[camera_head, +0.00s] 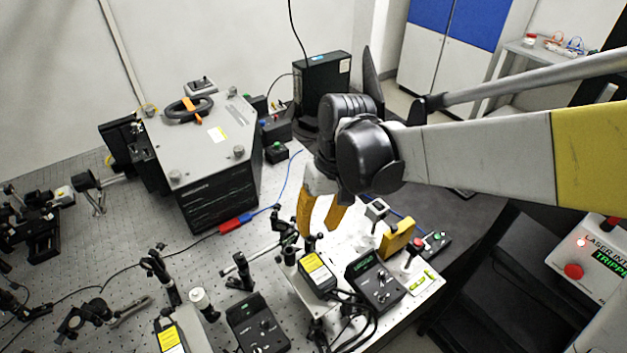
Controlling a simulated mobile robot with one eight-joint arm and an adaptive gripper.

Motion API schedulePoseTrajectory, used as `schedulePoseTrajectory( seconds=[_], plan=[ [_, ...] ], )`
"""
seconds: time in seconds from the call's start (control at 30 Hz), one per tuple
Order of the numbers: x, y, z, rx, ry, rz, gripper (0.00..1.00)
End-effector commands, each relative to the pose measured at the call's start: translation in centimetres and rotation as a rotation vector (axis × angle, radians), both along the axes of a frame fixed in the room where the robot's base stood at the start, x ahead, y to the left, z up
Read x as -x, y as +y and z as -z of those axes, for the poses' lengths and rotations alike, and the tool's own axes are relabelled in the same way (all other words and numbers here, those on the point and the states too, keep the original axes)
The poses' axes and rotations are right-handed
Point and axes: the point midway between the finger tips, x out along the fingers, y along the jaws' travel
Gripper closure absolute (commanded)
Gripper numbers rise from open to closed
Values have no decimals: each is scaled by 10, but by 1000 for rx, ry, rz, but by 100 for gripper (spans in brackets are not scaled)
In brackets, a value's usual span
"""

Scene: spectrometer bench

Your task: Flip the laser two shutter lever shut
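My gripper (319,229) points down over the right part of the bench, with its two yellow fingers apart and nothing seen between them. A box with a yellow label (318,270), possibly a laser head, sits just below and in front of the fingertips. A similar yellow-labelled box (170,338) is at the bottom left. I cannot read which one is laser two. I cannot make out a shutter lever for certain; small dark posts and mounts crowd the area left of the fingers. The fingertips look above the bench fittings, and contact cannot be judged.
Black control boxes (375,284) (258,324) stand beside the labelled boxes. A yellow block (397,236) and a small joystick box (413,252) lie right of my gripper. A large grey spectrometer (205,140) stands behind left. Cables run along the bench front.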

Motion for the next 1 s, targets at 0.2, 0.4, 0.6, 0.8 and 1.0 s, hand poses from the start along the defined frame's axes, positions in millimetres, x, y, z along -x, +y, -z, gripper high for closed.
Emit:
schedulePoseTrajectory(
  seconds=[0.2, 0.4, 0.6, 0.8, 1.0],
  plan=[
    [3, 7, 40, 0, -1, -1, 64],
    [4, 9, 54, 0, -1, 1, 64],
    [4, 9, 54, 0, -1, 1, 64],
    [4, 9, 54, 0, -1, 1, 100],
    [4, 9, 54, -1, -2, 1, 100]
  ],
)
